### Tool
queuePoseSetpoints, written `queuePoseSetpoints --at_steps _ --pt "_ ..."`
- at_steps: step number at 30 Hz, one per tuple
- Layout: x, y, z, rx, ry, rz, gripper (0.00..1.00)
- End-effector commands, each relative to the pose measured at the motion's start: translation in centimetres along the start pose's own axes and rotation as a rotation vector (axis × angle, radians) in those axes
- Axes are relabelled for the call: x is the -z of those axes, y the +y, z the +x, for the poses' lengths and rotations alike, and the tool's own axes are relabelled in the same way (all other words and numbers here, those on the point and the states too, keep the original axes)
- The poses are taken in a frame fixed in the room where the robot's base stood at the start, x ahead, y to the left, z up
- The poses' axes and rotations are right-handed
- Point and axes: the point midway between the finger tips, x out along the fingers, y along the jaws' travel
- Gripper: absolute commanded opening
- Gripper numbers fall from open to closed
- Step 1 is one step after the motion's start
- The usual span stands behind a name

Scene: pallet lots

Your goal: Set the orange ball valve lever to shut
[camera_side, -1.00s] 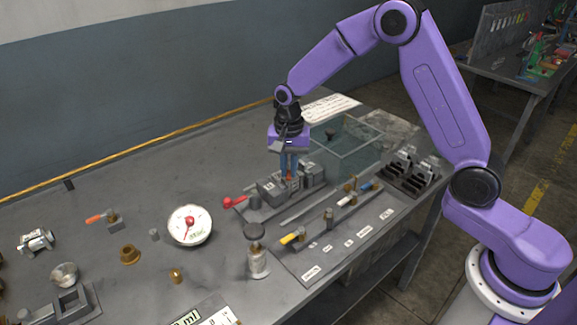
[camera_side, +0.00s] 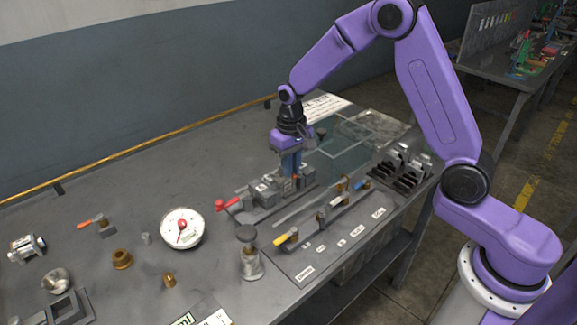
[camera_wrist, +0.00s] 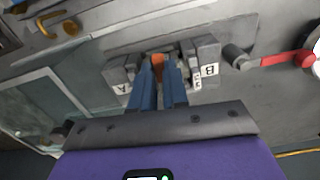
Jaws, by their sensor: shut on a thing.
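My gripper (camera_side: 291,172) points down at the grey block fixture (camera_side: 266,190) in the middle of the bench. In the wrist view its two blue fingers (camera_wrist: 160,80) are closed on a small orange piece (camera_wrist: 157,60) between blocks labelled A and B. The fingers hide most of this piece, and I cannot tell whether it is a valve lever. A small grey valve (camera_side: 107,229) with an orange lever (camera_side: 92,221) lies at the far left of the bench, well apart from my gripper.
A red handle (camera_side: 228,204) sticks out at the fixture's left end. In front, a labelled board (camera_side: 320,262) carries valves with yellow, white and blue levers. A dial gauge (camera_side: 182,229) and a capped metal cylinder (camera_side: 250,262) stand to the left. A clear box (camera_side: 340,155) stands behind.

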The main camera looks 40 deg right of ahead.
Motion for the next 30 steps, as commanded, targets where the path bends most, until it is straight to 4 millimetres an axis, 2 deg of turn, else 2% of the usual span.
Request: queuePoseSetpoints --at_steps 9,22,23,24,25,30 --pt "0.15 0.42 -0.07 0.001 0.005 -0.087 0.00" --pt "0.17 0.46 -0.09 0.001 0.005 -0.095 0.00" --pt "0.17 0.46 -0.09 0.001 0.005 -0.094 0.20" --pt "0.17 0.46 -0.09 0.001 0.005 -0.094 0.33" --pt "0.16 0.45 -0.08 0.001 0.005 -0.094 0.40" --pt "0.11 0.44 -0.05 0.000 0.003 -0.094 0.40"
